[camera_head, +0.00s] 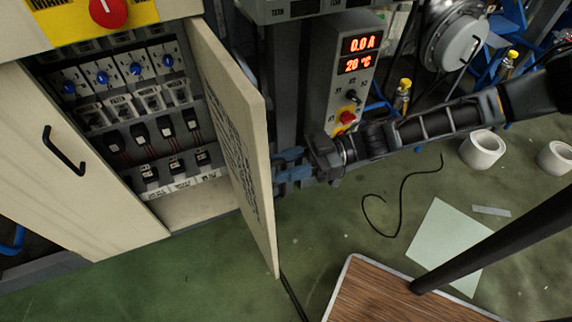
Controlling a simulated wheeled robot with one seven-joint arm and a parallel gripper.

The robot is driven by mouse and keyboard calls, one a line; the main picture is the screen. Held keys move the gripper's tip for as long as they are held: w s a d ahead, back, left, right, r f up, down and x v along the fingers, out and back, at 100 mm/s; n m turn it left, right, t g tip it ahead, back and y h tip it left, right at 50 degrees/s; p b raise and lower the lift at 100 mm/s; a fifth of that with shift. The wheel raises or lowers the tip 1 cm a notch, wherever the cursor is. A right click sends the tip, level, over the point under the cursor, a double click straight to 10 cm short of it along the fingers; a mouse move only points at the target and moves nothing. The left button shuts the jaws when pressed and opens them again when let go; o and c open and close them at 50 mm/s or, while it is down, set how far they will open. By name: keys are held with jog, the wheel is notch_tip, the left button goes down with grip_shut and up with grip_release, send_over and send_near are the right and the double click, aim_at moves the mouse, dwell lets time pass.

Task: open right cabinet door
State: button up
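The right cabinet door (235,130) stands swung well out from the cabinet, with its inner face and the dark writing on it turned toward me. Its outer face and handle are hidden. My gripper (284,168) is at the outer side of this door, near its free edge. The blue-grey fingers reach to the door and their tips are partly hidden behind it. I cannot tell whether they hold the handle or whether they are open or shut. The open compartment (140,110) shows rows of breakers, blue knobs and wires.
The left cabinet door (75,190) looks closed, with a black handle (64,150). A control box (350,80) with red displays stands behind my gripper. A brown-topped table (370,295) is at the bottom. White rolls (482,149), a cable (400,205) and a sheet (450,245) lie on the green floor.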

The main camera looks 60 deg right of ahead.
jog(key=b+v, duration=0.1)
jog(key=v, duration=0.6)
jog(key=shift+s+d, duration=0.3)
dwell(0.4)
